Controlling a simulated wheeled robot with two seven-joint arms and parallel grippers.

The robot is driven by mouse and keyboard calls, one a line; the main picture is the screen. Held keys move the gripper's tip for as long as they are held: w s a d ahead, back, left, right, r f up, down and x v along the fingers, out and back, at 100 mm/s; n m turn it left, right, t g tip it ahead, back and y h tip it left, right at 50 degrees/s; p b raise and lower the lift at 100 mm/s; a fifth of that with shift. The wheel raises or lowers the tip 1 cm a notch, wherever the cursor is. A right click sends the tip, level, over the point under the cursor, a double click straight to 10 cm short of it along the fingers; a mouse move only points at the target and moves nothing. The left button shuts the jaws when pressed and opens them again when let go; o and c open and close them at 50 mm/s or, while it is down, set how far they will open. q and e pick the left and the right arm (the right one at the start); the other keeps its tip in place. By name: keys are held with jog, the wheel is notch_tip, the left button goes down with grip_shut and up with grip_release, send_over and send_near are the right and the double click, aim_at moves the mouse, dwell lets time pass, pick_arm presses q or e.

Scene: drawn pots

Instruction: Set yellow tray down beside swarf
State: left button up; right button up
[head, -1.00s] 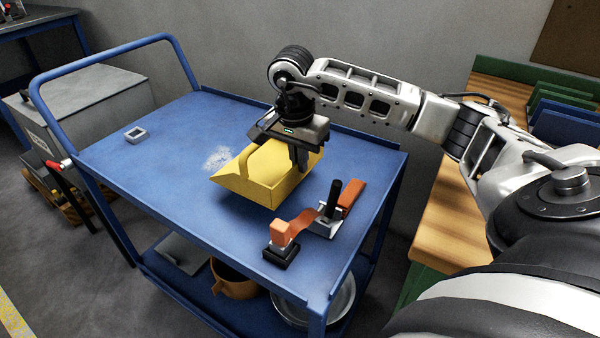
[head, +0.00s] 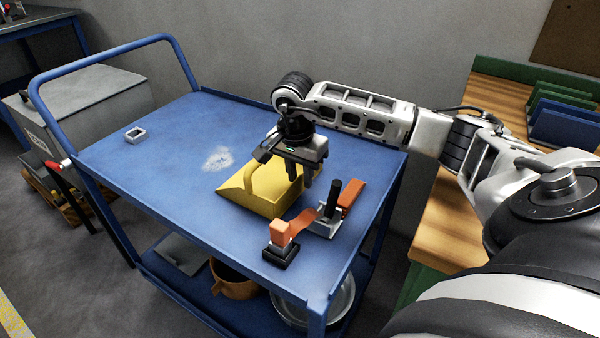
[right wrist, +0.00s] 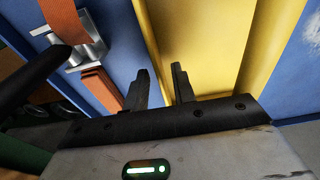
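The yellow tray (head: 275,206) is a scoop-like box on the blue cart top, just right of and nearer than the swarf (head: 217,159), a pale grey speckled patch. The two look close but apart. My right gripper (head: 298,172) points down at the tray's right end, its fingers on either side of the tray wall. I cannot tell whether the tray's underside touches the cart. My left gripper is out of view.
The blue cart (head: 160,165) has a raised rim. An orange strap with a buckle (head: 325,222) lies close to the tray's near right side.

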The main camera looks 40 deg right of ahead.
notch_tip(320, 180, up, 12)
jog(key=a, duration=0.1)
jog(key=shift+s+a+r+p, duration=0.15)
jog(key=shift+s+a+p, duration=0.05)
jog(key=shift+p, duration=0.2)
dwell(0.6)
